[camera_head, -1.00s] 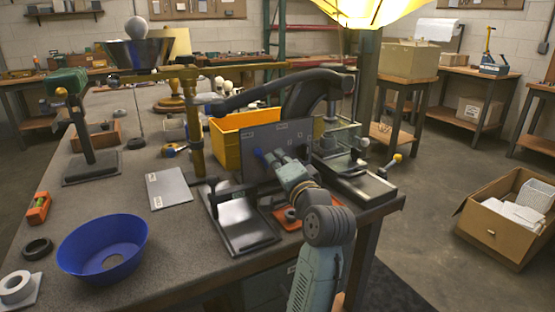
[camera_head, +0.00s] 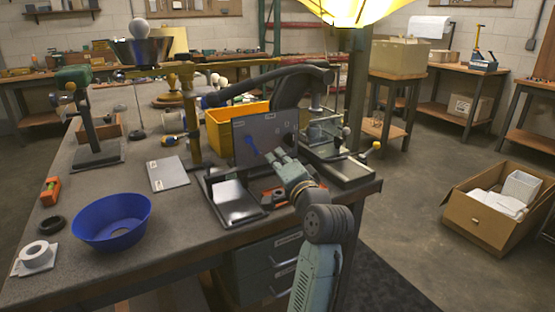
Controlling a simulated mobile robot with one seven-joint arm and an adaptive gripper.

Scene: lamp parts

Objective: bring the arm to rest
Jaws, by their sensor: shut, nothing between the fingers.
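My gripper (camera_head: 277,158) is shut and empty. It is at the end of my arm, low over the front right part of the workbench (camera_head: 180,245), in front of an upright grey panel (camera_head: 262,128). A small blue piece (camera_head: 250,144) shows against the panel, just left of the fingertips. I cannot tell how far apart gripper and panel are. My wrist hides part of the bench edge and an orange-red item (camera_head: 276,194) beside it.
A blue bowl (camera_head: 111,222), a white ring (camera_head: 37,254) and a grey plate (camera_head: 168,173) lie on the bench. A yellow bin (camera_head: 222,132) stands behind the panel. A cardboard box (camera_head: 477,215) is on the floor at right. The floor between is clear.

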